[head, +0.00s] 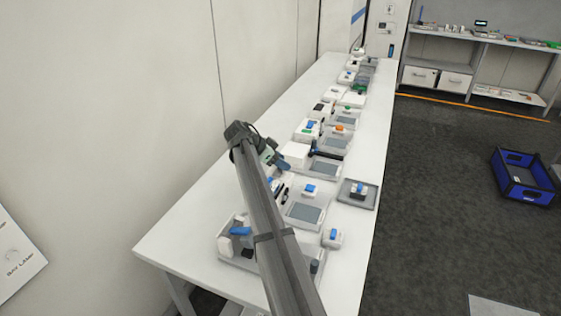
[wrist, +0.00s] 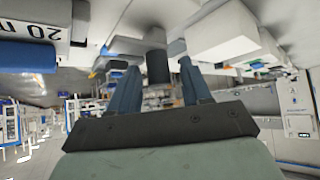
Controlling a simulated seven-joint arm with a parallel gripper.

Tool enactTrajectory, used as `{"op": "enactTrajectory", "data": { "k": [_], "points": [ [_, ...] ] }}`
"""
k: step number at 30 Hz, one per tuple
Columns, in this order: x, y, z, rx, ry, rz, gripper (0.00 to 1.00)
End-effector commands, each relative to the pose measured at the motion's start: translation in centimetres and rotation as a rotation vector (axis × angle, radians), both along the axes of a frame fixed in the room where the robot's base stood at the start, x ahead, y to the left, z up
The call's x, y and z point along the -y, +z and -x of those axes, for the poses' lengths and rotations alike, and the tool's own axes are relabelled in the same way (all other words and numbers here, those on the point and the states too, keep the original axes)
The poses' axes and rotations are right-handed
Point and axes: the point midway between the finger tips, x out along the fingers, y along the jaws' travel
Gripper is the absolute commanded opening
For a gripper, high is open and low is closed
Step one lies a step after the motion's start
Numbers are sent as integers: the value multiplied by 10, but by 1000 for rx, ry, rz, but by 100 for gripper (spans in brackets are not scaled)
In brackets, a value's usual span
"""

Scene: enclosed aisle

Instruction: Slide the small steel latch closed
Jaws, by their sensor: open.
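I cannot pick out the small steel latch for certain in either view. My gripper (head: 277,160) is over the long white table (head: 195,225), among small trays and devices. In the wrist view my gripper (wrist: 159,66) shows two blue fingers, spread apart and open. A dark cylindrical piece with a grey upper part (wrist: 155,38) shows between the fingers in the picture; I cannot tell whether they touch it. A white box (wrist: 222,38) is to the right of the fingers. My arm hides part of the table in the head view.
Grey trays with blue-topped white devices line the table, including a small tray (head: 369,195) at its right edge. A white wall (head: 170,90) runs along the left. A blue crate (head: 522,180) stands on the floor at right. Shelving (head: 480,65) stands at the back.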

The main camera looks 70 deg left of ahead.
Motion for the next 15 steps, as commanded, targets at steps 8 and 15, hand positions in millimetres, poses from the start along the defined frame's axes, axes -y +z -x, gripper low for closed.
{"op": "enactTrajectory", "data": {
  "k": [8,15],
  "points": [
    [0,0,0,0,0,0,41],
    [0,0,0,0,0,0,18]
  ]
}}
